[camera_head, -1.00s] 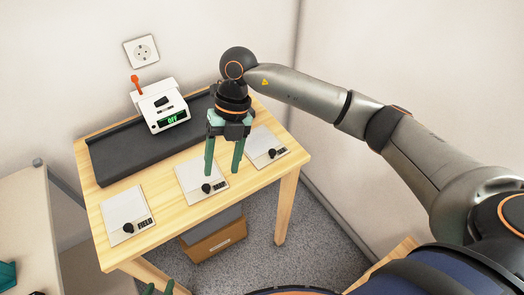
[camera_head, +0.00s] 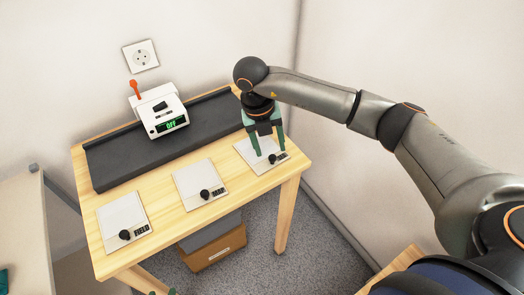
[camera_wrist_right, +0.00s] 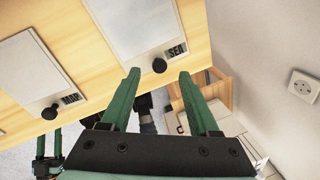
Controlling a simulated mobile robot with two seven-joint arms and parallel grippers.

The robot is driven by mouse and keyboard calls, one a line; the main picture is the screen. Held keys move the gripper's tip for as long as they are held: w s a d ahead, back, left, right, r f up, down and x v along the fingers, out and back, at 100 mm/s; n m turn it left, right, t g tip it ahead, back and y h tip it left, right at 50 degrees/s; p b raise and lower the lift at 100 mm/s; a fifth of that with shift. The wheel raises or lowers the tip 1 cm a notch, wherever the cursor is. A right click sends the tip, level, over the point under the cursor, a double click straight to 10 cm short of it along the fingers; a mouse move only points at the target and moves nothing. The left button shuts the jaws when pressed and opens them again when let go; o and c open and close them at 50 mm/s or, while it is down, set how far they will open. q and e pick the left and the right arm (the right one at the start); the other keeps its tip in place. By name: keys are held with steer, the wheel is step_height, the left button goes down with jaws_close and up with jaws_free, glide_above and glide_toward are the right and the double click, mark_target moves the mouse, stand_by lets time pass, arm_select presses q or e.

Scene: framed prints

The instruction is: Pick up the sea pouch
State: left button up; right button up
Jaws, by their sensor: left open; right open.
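The sea pouch (camera_head: 250,157) is a flat white pouch with a black knob, lying at the right end of the wooden table. In the right wrist view the pouch (camera_wrist_right: 138,25) shows its SEA label, with the knob at its edge. My right gripper (camera_head: 270,152) is over this pouch, open and pointing down. In the right wrist view its fingertips (camera_wrist_right: 159,74) appear on either side of the knob, with nothing held; the height gap is hard to judge. Green tips of my left gripper (camera_head: 162,292) show at the bottom edge of the head view, away from the table top.
Two similar white pouches lie to the left: a middle one (camera_head: 195,180) and one labelled FIELD (camera_head: 121,214). A dark tray (camera_head: 115,165) runs along the back, with a white device (camera_head: 160,110) reading OFF. A cardboard box (camera_head: 215,250) stands below. Walls are close behind and right.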

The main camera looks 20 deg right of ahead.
mark_target(272, 157)
steer(key=shift+s+d+f, duration=0.1)
steer(key=shift+d+f, duration=0.05)
steer(key=shift+f, duration=0.8)
steer(key=shift+d+f, duration=0.15)
steer(key=shift+f, duration=0.8)
jaws_close()
